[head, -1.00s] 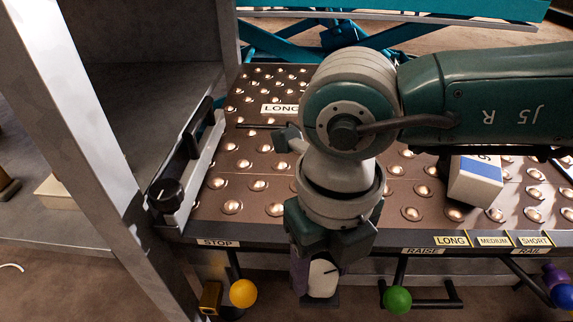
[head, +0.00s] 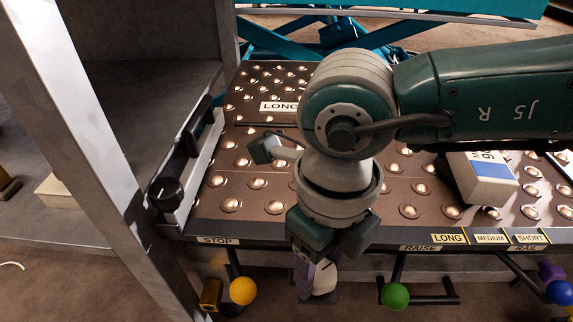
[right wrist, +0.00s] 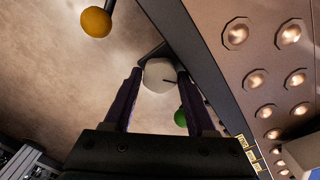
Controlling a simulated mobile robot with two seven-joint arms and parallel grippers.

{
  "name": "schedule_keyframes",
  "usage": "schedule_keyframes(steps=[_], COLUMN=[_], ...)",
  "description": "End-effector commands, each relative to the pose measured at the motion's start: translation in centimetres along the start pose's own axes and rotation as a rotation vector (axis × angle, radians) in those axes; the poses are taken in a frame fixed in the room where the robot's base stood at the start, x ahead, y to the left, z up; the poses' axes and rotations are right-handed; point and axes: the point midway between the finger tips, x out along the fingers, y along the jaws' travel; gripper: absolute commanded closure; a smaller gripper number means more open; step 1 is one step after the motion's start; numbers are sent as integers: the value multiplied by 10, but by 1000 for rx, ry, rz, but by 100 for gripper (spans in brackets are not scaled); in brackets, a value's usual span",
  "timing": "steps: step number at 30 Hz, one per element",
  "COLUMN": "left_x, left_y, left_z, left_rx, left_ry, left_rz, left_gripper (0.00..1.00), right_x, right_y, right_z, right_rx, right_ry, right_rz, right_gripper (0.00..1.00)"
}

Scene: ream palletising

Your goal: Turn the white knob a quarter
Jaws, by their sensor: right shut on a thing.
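The white knob (head: 325,279) is at the front of the roller table, below its front edge and partly hidden by my right gripper. My right gripper (head: 315,284) points down and is shut on the knob, with a purple finger showing at its left side. In the right wrist view the knob (right wrist: 160,76) sits between the two dark fingertips, with a dark mark on its face. My left gripper is not in view.
The ball-studded table (head: 230,206) lies behind the knob. A yellow ball (head: 243,291) is left of my gripper, a green ball (head: 395,296) right of it. A black dial (head: 166,194) is at the left. A white and blue box (head: 482,180) lies under my right arm.

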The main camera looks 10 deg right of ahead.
Motion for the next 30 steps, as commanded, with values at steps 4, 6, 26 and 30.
schedule_keyframes(steps=[4,6,26,30], left_x=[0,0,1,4], left_y=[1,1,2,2], left_z=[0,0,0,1], left_rx=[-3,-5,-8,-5], left_ry=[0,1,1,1], left_rz=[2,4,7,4], left_gripper=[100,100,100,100], right_x=[0,0,1,1], right_y=[0,0,0,0], right_z=[0,0,0,0], right_rx=[1,1,45,186], right_ry=[-1,-1,0,1], right_rz=[1,1,-1,-1], right_gripper=[41,33,31,31])
